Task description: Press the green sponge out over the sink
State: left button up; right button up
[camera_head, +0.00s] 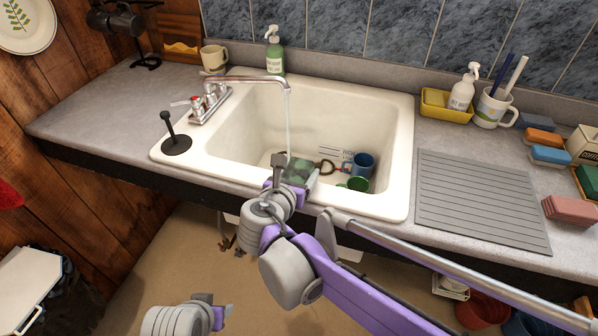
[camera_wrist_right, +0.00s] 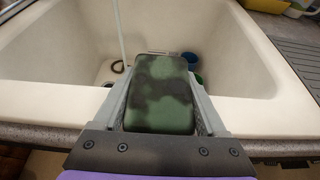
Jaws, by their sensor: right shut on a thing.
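The green sponge (camera_head: 299,171), with dark blotches, is held by my right gripper (camera_head: 281,168) over the near part of the white sink (camera_head: 395,135). In the right wrist view the sponge (camera_wrist_right: 163,90) sits between the two grey fingers, which are shut on its sides. A thin water stream (camera_head: 288,125) runs from the faucet (camera_head: 262,79) and ends near the sponge in the head view; I cannot tell whether it touches it. My left gripper (camera_head: 216,308) is low at the bottom edge, in front of the counter; its fingers are unclear.
A blue cup (camera_head: 363,165), a green cup (camera_head: 358,184) and a brown-handled item (camera_head: 327,167) lie in the sink. A ridged drainboard (camera_head: 480,200) is at the right, with several sponges beyond. A black plunger-like item (camera_head: 176,142) stands on the left rim.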

jog(key=shift+r+p, duration=2.75)
jog(key=shift+r, duration=0.8)
jog(key=shift+f, duration=0.1)
